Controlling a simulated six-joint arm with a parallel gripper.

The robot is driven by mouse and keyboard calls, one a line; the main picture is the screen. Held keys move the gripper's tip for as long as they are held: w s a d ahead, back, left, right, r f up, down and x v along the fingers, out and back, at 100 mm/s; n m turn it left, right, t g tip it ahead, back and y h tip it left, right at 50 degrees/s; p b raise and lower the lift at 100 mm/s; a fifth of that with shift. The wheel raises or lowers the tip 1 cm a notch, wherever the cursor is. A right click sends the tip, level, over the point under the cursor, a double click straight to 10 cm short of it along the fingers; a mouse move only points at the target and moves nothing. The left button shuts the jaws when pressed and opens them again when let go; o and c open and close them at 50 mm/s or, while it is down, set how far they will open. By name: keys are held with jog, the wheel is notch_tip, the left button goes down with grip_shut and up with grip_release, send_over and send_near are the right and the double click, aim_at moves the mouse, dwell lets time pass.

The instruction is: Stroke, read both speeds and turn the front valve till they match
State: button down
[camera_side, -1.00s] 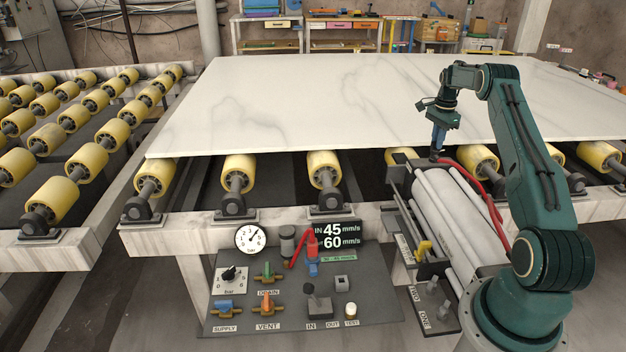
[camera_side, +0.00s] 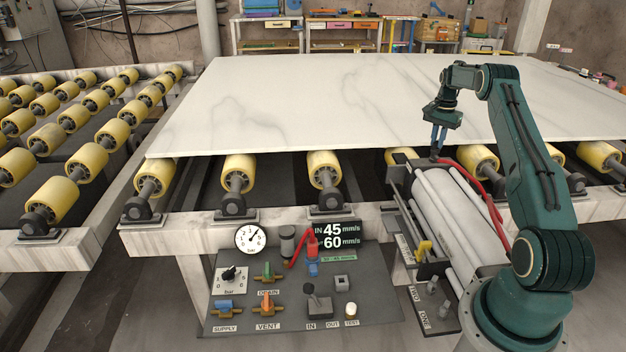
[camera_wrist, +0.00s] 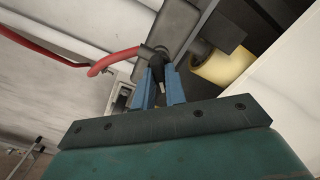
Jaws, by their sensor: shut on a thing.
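My gripper (camera_side: 437,148) is at the far end of the cylinder (camera_side: 440,205), pointing down beside the slab's front edge. In the wrist view its blue fingers (camera_wrist: 161,88) are shut on a small dark valve fitting (camera_wrist: 158,58), where a red hose (camera_wrist: 118,60) joins. The fitting is mostly hidden by the fingers in the side view. The speed display (camera_side: 337,235) reads IN 45 mm/s and 60 mm/s, the second label partly covered by a red hose. The IN/OUT lever (camera_side: 318,300) stands on the panel.
The white marble slab (camera_side: 300,100) lies on yellow rollers (camera_side: 323,168) close to my gripper. The control panel (camera_side: 375,290) also carries a gauge (camera_side: 251,238), a dial (camera_side: 231,277), an orange VENT valve (camera_side: 267,305) and a blue SUPPLY valve (camera_side: 225,308). Another roller table stands at left.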

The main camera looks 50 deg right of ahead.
aim_at(437, 141)
jog(key=shift+r+n, duration=0.1)
jog(key=shift+n, duration=1.5)
jog(key=shift+d, duration=0.1)
jog(key=c, duration=1.4)
grip_release()
jog(key=shift+c, duration=0.2)
notch_tip(437, 141, up, 14)
